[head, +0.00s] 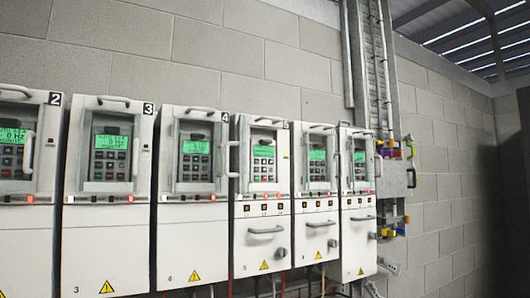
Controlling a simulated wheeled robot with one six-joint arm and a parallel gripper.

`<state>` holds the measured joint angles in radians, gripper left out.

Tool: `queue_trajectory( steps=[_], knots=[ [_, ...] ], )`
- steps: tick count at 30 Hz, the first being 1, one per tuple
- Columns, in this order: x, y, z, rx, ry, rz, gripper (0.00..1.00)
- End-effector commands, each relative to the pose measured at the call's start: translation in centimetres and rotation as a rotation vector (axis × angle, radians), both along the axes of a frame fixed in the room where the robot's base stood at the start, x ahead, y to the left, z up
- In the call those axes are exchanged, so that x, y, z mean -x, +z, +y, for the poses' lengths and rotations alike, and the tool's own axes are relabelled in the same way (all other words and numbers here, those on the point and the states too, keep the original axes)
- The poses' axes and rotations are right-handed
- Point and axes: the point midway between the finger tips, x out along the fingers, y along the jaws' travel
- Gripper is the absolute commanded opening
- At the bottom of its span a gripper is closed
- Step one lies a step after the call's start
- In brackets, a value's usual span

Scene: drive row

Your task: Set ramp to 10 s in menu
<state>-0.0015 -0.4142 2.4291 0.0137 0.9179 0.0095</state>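A row of white drive cabinets runs along the block wall. Drive 2 (20,220), cut by the left edge, and drive 3 (107,235) are nearest the left. Drive 4 (191,240) and several more stand to the right. Each has a recessed keypad with a lit green display, such as drive 3's display (110,142) and drive 4's display (196,147). Drive 3's display seems to read 0 Hz; the other text and any menu setting are too small to read. Keypad buttons (108,167) sit below the display. My gripper is not in view.
Vertical handles, such as the one on drive 3 (135,158), stand beside the keypads. Grey lower handles (266,229) and round knobs (282,252) project from cabinets at right. Coloured items (410,142) hang by a grey wall box (393,178). Cables hang below the cabinets.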

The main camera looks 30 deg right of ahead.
Motion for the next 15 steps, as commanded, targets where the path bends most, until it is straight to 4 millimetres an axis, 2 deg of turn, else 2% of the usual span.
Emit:
queue_trajectory(
  steps=[6,15],
  knots=[
    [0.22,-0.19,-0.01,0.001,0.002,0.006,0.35],
    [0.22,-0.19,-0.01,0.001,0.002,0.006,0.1]
  ],
)
